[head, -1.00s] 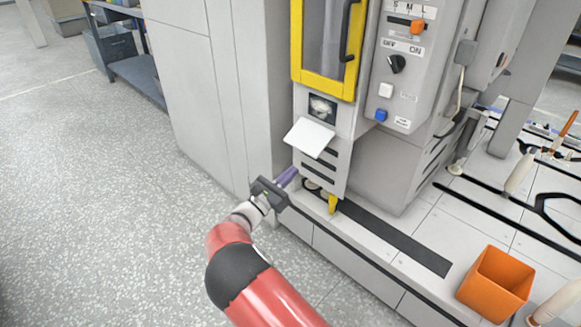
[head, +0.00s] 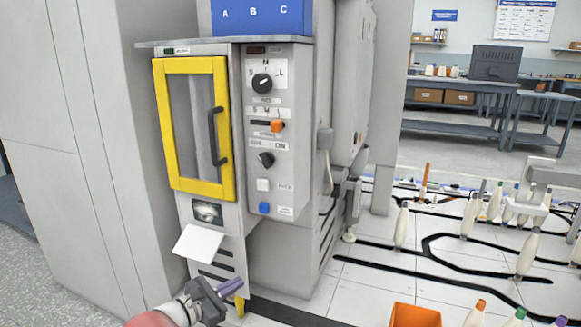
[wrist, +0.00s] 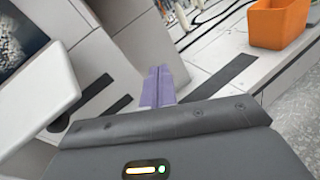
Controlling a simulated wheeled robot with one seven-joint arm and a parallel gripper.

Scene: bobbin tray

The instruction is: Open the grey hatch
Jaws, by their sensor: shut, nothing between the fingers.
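The hatch is a pale grey flap (head: 198,243) low on the front of the machine, below the yellow-framed door. It is tilted outward from the front, and a small dark opening (head: 207,211) with something pale inside shows above it. In the wrist view the flap (wrist: 40,98) is large at the left, close to my gripper. My gripper (head: 232,287) is below and to the right of the flap, in front of the lower slotted panel. Its purple fingers (wrist: 158,86) are together and empty, apart from the flap.
The yellow-framed door (head: 195,127) with a black handle is shut above. A control panel (head: 270,130) with knobs and buttons is right of it. An orange bin (head: 415,316) stands on the white tiled deck at the right, with several bobbins beyond. Open floor lies at lower left.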

